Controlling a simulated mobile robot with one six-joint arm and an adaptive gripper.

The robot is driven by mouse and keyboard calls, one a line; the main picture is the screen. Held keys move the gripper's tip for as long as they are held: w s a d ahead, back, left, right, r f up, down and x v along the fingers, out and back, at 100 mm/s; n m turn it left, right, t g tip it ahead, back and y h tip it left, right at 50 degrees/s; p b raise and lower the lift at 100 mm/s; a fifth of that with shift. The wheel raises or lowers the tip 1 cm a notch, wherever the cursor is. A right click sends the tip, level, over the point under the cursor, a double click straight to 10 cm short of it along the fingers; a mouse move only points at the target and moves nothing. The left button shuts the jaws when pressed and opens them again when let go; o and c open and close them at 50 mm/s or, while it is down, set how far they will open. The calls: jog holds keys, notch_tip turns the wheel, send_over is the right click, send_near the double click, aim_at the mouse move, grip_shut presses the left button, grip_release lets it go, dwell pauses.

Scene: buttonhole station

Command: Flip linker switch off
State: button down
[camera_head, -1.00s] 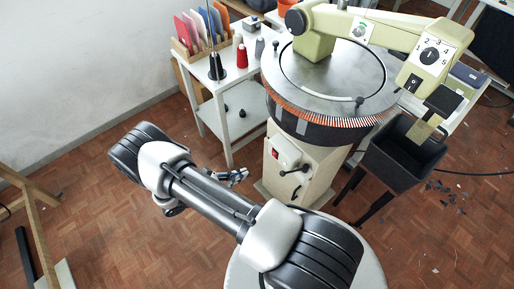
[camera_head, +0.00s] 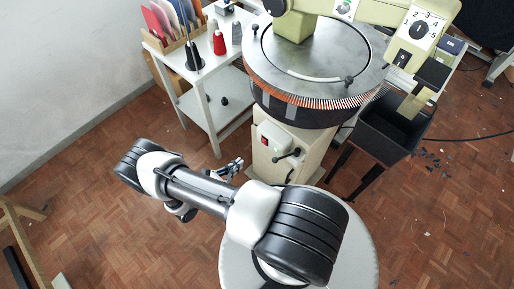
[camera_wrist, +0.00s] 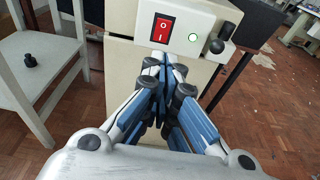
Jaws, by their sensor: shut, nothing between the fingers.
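The linker is a cream machine with a round metal dial (camera_head: 300,62) on a pedestal. A lit green-white lamp (camera_wrist: 193,37) is right of the switch. My gripper (camera_wrist: 162,62) is shut and empty, just below the switch in the wrist view and seemingly apart from it. In the head view my gripper (camera_head: 236,166) is left of the pedestal, below the switch box.
A black knob lever (camera_wrist: 215,46) sticks out right of the lamp. A white side table (camera_head: 212,100) with thread cones stands to the left. A black bin (camera_head: 388,130) on legs stands to the right.

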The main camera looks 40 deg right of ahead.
jog(key=b, duration=0.2)
send_near(264, 143)
jog(key=x, duration=0.5)
jog(key=shift+w+d+f, duration=0.1)
jog(key=shift+f, duration=0.1)
jog(key=shift+d, duration=0.35)
jog(key=shift+r, duration=0.1)
